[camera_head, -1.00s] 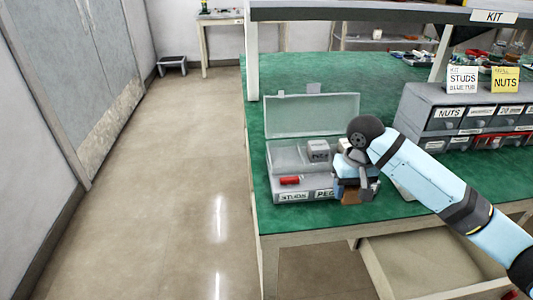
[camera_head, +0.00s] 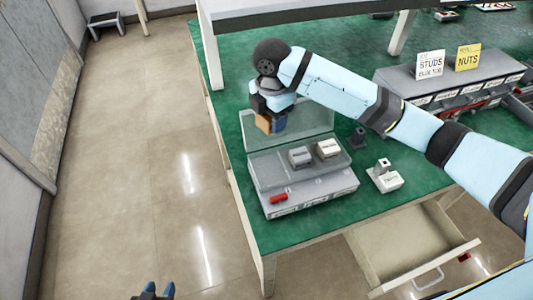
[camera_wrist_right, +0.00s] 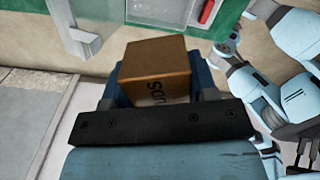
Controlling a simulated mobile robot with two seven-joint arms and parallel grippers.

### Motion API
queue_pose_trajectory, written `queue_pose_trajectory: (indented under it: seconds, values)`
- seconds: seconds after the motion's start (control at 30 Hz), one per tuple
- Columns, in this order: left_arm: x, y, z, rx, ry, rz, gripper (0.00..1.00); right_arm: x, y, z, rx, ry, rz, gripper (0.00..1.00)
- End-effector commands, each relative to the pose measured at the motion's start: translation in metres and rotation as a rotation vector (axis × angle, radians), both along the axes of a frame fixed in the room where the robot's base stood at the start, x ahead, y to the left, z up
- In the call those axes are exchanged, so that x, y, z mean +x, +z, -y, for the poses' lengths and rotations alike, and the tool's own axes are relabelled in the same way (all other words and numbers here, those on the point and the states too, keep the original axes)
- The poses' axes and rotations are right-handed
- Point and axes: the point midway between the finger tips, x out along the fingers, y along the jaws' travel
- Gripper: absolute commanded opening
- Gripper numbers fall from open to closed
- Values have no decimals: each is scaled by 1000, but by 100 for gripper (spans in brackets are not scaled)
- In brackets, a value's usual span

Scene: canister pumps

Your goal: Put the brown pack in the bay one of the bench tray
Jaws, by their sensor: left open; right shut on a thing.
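The brown pack (camera_head: 264,123) is held in my right gripper (camera_head: 270,120), in front of the raised clear lid in the head view. In the right wrist view the brown pack (camera_wrist_right: 156,68) sits between the blue fingers, with dark lettering partly hidden. The grey bench tray (camera_head: 318,194) stands on the green bench below and to the right of the gripper, with labels along its front. A red piece (camera_head: 278,198) lies in its front left part. Two grey packs (camera_head: 300,156) (camera_head: 327,148) are at its back. My left gripper (camera_head: 152,291) is open and empty at the bottom edge.
The clear lid (camera_head: 312,122) stands raised behind the tray. A white-fronted block (camera_head: 388,181) and a dark fitting (camera_head: 358,137) stand to the right. A drawer unit (camera_head: 450,85) is at the back right. An open drawer (camera_head: 415,245) juts out below the bench.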

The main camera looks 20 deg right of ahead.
Motion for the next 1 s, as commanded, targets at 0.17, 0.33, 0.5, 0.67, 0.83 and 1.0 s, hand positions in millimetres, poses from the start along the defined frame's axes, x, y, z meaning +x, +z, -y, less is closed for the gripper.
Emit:
queue_pose_trajectory:
  seconds: [0.17,0.33,0.5,0.67,0.83,1.0]
  values:
    - [-1,-1,0,1,0,-3,43,-2,-31,0,-3,25,-6,28]
    - [-1,-1,0,1,0,-3,43,-1,-76,-1,-2,23,-4,28]
    - [-1,0,0,1,0,-3,43,-2,-120,-1,-1,23,-5,28]
    - [0,1,0,1,0,-2,43,-1,-147,0,-1,21,-2,28]
    - [0,1,0,0,0,0,43,-1,-158,0,0,22,0,28]
    - [0,2,0,0,0,1,43,-1,-179,-1,-1,21,-2,28]
